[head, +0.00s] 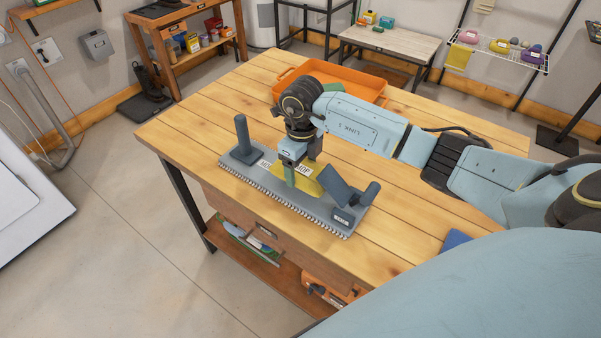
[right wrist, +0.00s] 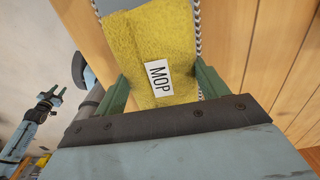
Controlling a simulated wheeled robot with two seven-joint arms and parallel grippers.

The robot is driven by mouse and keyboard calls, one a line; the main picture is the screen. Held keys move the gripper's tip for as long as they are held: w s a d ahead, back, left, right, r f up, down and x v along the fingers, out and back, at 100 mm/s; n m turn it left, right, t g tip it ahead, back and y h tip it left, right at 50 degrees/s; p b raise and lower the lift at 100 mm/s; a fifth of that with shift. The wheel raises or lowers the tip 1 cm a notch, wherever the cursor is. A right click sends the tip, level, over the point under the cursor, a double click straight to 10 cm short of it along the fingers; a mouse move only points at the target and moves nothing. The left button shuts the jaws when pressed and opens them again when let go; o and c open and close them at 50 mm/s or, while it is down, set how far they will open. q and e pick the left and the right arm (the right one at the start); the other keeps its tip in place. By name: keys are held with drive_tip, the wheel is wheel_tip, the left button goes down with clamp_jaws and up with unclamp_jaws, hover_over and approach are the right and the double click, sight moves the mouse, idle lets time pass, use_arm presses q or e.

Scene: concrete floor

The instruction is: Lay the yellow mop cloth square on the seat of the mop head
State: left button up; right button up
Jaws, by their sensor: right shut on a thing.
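The grey mop head (head: 233,165) lies on the wooden workbench, with a pale fringe along its edge. A dark post (head: 242,135) stands at its left end and tilted dark parts (head: 342,188) rise at its right end. The yellow mop cloth (head: 311,187) is over its middle, partly hidden by my right gripper (head: 291,180). I cannot tell whether the cloth rests flat. In the right wrist view, the cloth (right wrist: 128,48) with its "MOP" label lies between the green fingers, which are shut on it. A small, distant arm end (right wrist: 50,98) there looks like my left gripper.
An orange tray (head: 348,78) stands on the workbench (head: 185,128) behind my right arm. A blue item (head: 455,238) lies near the bench's front right. Bare bench top is free left and right of the mop head. Other tables and a wire shelf stand against the walls.

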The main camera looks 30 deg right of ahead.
sight(301, 169)
wheel_tip(301, 169, down, 3)
drive_tip(key=shift+s+a+f, duration=0.1)
drive_tip(key=shift+a, duration=0.05)
use_arm(q)
drive_tip(key=shift+s, duration=0.45)
use_arm(e)
drive_tip(key=shift+f, duration=0.1)
drive_tip(key=shift+f, duration=0.1)
drive_tip(key=o, duration=1)
drive_tip(key=shift+r, duration=0.2)
wheel_tip(301, 169, up, 12)
drive_tip(key=shift+f, duration=0.1)
use_arm(q)
drive_tip(key=shift+w, duration=0.1)
